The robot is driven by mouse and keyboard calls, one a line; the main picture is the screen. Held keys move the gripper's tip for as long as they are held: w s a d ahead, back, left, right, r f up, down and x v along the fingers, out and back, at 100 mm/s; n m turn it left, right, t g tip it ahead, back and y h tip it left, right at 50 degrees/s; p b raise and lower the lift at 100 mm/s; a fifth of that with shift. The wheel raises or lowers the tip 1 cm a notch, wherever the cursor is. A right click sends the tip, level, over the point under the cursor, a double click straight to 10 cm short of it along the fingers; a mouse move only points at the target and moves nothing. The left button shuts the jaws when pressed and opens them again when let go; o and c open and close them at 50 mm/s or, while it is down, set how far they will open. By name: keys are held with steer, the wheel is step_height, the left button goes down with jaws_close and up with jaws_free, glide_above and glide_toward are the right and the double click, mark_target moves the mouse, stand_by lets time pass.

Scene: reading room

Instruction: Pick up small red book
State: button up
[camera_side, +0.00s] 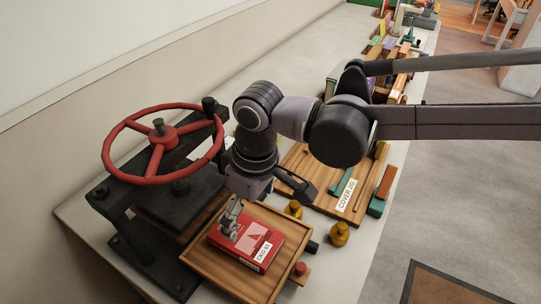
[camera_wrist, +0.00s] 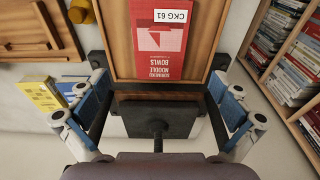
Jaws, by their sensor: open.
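The small red book (camera_side: 246,240) lies flat in a wooden tray (camera_side: 214,255) at the front of the bench. It has a white label reading CKG 61. In the wrist view the red book (camera_wrist: 159,40) is at the top centre, with its label upside down. My gripper (camera_side: 268,205) is above the back part of the tray, partly in front of the book in the side view. In the wrist view my gripper (camera_wrist: 158,105) has its two blue-padded fingers wide apart, with nothing between the pads. The book's far left edge is partly hidden by a finger in the side view.
A black press with a red handwheel (camera_side: 163,142) stands left of the tray. A wooden board labelled COVER JIG (camera_side: 325,195) lies to the right behind it. Brass-coloured knobs (camera_side: 339,234) stand between them. Bookshelves (camera_wrist: 288,60) show at right in the wrist view.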

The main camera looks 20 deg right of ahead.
mark_target(246, 236)
steer(key=f, duration=0.6)
steer(key=w+a+f, duration=0.1)
steer(key=f, duration=0.2)
steer(key=shift+f, duration=0.1)
steer(key=c, duration=1.2)
